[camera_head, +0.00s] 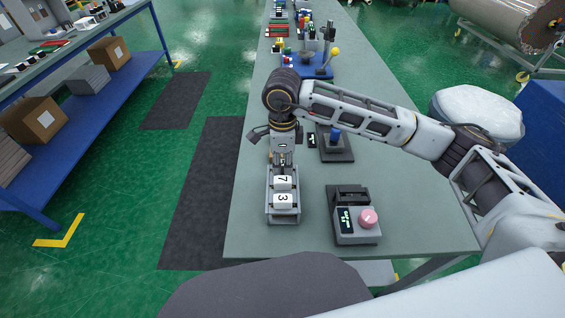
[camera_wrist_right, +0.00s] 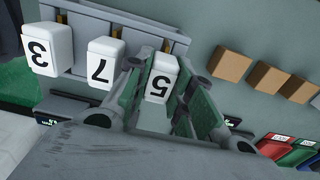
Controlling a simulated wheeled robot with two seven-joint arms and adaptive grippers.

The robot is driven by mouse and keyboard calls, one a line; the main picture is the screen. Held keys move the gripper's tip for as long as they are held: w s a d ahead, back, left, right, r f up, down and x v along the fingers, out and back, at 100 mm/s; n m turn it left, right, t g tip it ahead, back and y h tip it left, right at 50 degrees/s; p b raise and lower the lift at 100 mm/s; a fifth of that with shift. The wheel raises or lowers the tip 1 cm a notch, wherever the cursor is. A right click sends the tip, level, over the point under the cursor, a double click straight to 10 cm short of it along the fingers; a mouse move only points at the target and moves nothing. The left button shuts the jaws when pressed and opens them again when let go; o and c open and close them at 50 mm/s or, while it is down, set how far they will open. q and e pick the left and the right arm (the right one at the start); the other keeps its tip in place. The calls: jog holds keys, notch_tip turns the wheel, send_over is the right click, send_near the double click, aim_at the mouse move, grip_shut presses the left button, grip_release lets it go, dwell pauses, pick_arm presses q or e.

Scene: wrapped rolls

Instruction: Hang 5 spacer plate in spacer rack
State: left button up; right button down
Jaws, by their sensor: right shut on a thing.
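The spacer rack (camera_head: 269,211) is a grey frame near the table's front edge. White spacer plates marked 7 (camera_head: 283,183) and 3 (camera_head: 286,201) sit in it. In the right wrist view, the rack (camera_wrist_right: 112,22), the 3 plate (camera_wrist_right: 47,48) and the 7 plate (camera_wrist_right: 105,62) show on the left. The white 5 plate (camera_wrist_right: 161,82) is beside the 7, between the fingers of my right gripper (camera_head: 284,160), which is shut on it at the rack's far end. I cannot tell whether the 5 plate rests in the rack. My left gripper is not in view.
A grey device with a pink knob (camera_head: 368,218) stands right of the rack. A black base with a blue knob (camera_head: 335,138) is behind it. Brown blocks (camera_wrist_right: 232,65) lie to the right in the wrist view. The table's left edge is close to the rack.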

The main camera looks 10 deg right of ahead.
jog(key=c, duration=1.2)
grip_release()
jog(key=shift+o, duration=0.2)
jog(key=shift+r, duration=0.75)
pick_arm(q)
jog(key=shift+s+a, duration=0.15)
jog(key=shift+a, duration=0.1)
pick_arm(e)
notch_tip(320, 180, up, 11)
jog(key=shift+f, duration=0.2)
